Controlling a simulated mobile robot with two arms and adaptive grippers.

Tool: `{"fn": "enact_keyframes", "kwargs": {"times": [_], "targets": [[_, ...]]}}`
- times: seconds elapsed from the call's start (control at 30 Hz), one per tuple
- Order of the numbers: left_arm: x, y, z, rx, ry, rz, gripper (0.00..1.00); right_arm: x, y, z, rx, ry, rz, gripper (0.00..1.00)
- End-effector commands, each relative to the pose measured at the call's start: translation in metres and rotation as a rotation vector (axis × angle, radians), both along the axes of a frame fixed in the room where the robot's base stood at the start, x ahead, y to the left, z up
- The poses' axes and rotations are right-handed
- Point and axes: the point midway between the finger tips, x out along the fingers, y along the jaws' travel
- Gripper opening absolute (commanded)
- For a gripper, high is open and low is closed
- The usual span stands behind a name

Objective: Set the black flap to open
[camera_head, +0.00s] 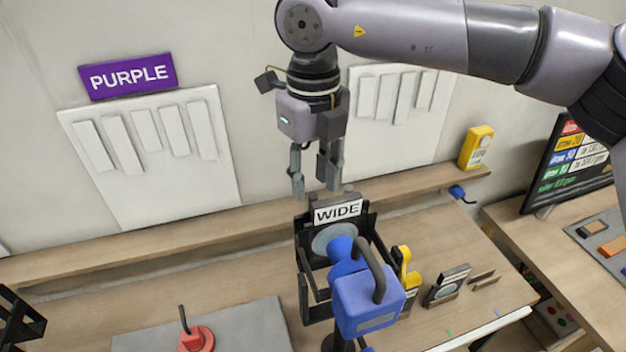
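My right gripper (316,188) hangs from the arm that comes in from the upper right. Its two fingers point down, stand apart and hold nothing. It is above and behind a black frame (303,288) that carries a white sign reading WIDE (338,212). A round grey-blue disc sits in the frame below the sign. A blue device (368,300) with a curved black handle stands in front and hides part of the frame. I cannot tell which black part is the flap, or whether it is open. My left gripper does not show.
A purple PURPLE sign (128,76) and two white slatted reliefs (150,150) are on the wall. A yellow box (476,146) stands on the wooden ledge (130,240). A yellow lever (405,265) and a black-framed plate (447,286) stand to the right. A red piece (196,339) is front left.

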Motion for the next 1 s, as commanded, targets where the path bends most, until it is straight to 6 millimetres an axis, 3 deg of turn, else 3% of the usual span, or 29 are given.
{"fn": "enact_keyframes", "kwargs": {"times": [0.1, 0.23, 0.57, 1.0], "targets": [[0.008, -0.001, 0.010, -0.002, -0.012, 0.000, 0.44, 0.000, 0.000, -0.014, -0.001, 0.001, 0.000, 0.33], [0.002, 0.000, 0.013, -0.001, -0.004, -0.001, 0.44, 0.000, 0.000, -0.026, 0.001, 0.001, -0.001, 0.33], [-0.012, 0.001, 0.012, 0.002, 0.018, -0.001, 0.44, 0.000, 0.000, -0.031, 0.001, -0.001, -0.001, 0.33], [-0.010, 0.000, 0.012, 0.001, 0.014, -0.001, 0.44, 0.000, 0.000, -0.030, 0.001, -0.001, -0.001, 0.04]]}}
